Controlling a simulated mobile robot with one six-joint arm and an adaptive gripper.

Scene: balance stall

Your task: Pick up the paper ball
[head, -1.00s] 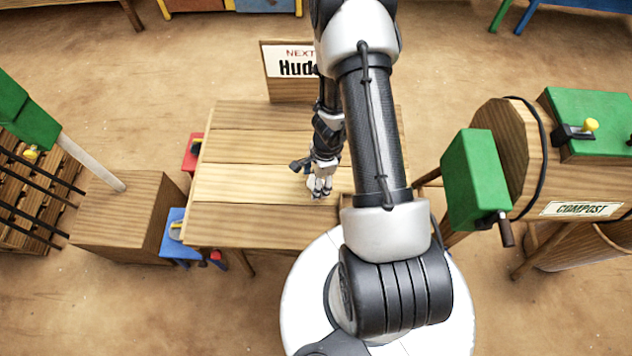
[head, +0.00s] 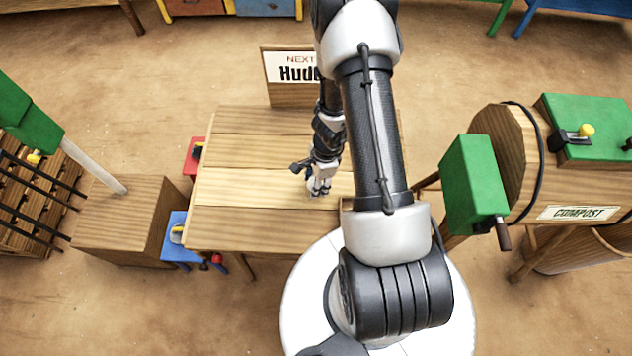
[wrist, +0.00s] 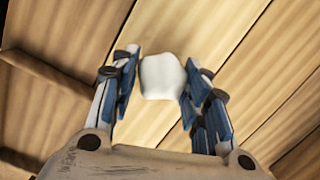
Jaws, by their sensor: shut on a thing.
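The paper ball (wrist: 162,77) is a small white lump in the wrist view. It sits between the blue-padded fingertips of my gripper (wrist: 160,88), which is shut on it. In the head view my gripper (head: 319,189) points down over the plank-topped wooden table (head: 245,180), near its front edge. The ball cannot be made out clearly in the head view. How far it is above the table top is hard to tell.
A sign reading "Hud..." (head: 292,68) stands at the table's back edge. A wooden compost drum (head: 520,160) with a green block (head: 472,190) is at right. A wooden box (head: 125,215) is at left. The table's left part is bare.

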